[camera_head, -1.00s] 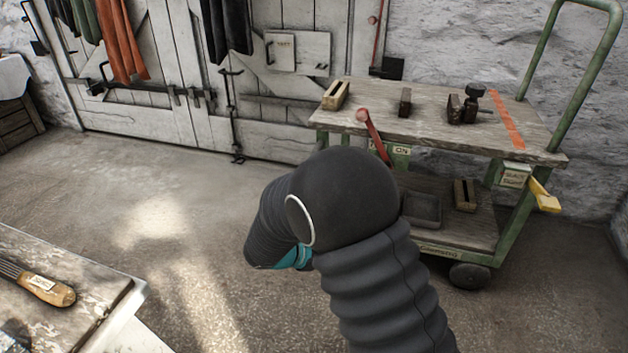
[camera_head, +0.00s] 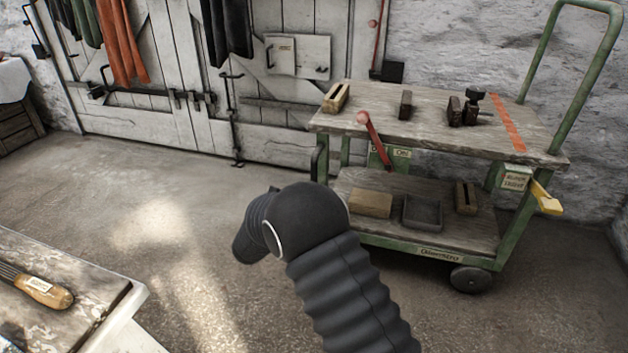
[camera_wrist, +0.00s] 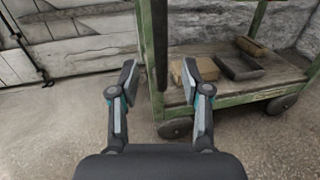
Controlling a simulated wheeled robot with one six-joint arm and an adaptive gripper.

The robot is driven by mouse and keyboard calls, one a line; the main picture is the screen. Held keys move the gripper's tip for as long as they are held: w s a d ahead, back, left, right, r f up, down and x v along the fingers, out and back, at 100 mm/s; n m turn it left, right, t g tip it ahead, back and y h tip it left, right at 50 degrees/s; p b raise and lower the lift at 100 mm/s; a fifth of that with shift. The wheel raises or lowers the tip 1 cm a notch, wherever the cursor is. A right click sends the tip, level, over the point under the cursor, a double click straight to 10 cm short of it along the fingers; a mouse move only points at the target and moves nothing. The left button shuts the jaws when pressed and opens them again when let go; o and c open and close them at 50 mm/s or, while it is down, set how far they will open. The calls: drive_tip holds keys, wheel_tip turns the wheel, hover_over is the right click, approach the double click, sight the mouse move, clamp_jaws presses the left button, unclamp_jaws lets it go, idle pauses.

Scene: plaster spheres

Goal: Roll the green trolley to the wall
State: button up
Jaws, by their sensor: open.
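The green trolley (camera_head: 520,242) stands at the right of the head view, with a wooden top deck, a lower shelf and a tall green push handle (camera_head: 588,75) at its right end. A red lever (camera_head: 374,138) with a round knob sits on its front left. A yellow part (camera_head: 546,200) sticks out at its right. In the wrist view the trolley's green corner post (camera_wrist: 148,60) rises just beyond and between the fingers. My gripper (camera_wrist: 164,84) is open and empty, apart from the trolley as far as I can tell. In the head view my arm hides the gripper.
Blocks lie on the trolley's top; a wooden block (camera_head: 371,203), a dark tray (camera_head: 422,213) and another block sit on its lower shelf. A rough grey wall (camera_head: 600,150) is behind it. A workbench (camera_head: 90,310) stands front left. The floor between is clear.

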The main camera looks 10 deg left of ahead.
drive_tip(key=x, duration=0.9)
drive_tip(key=shift+w+d, duration=0.15)
drive_tip(key=shift+w, duration=0.2)
clamp_jaws()
